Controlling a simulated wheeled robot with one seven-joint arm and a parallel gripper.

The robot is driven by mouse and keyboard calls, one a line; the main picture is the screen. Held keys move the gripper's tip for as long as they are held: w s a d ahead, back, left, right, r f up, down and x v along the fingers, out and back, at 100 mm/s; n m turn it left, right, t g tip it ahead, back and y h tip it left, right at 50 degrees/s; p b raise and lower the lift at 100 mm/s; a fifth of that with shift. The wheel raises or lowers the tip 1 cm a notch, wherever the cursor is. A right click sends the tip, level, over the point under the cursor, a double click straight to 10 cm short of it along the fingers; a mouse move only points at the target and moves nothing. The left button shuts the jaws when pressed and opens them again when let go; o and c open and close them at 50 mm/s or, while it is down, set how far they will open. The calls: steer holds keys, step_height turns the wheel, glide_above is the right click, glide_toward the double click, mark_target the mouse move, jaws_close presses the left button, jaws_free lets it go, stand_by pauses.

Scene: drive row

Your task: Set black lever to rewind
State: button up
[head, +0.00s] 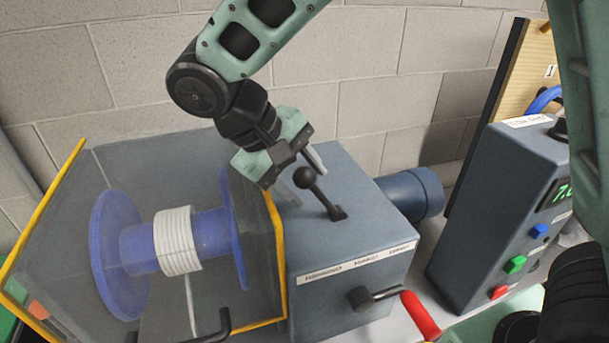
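The black lever (324,198) rises from a slot on top of the grey drive box (350,262). Its round black knob leans up and to the left. A label strip (358,262) with several words runs along the box's front top edge, but the words are too small to read. My gripper (308,180) is at the lever, with its two grey fingers spread apart on either side of the knob. I cannot tell whether either finger touches the knob. The fingers are open and hold nothing that I can make out.
A yellow-edged clear guard (278,255) encloses a blue spool (120,252) with white cable on the left. A red-handled crank (420,315) sticks out in front. A grey control box (500,215) with coloured buttons stands right. A blue motor (412,193) sits behind.

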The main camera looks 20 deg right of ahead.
stand_by(0.3)
steer(key=b+v, duration=0.2)
steer(key=v, duration=1.5)
steer(key=shift+r, duration=0.15)
steer(key=s+d+f+n+y, duration=0.1)
steer(key=s+d+f+y, duration=0.2)
steer(key=s+f, duration=0.5)
steer(key=s+d+f+n+y, duration=0.2)
steer(key=s+d+f+y, duration=0.2)
steer(key=f, duration=0.8)
steer(key=s+d, duration=0.2)
steer(key=s, duration=0.2)
steer(key=shift+s+d, duration=0.35)
steer(key=shift+s, duration=0.05)
steer(key=shift+f, duration=0.1)
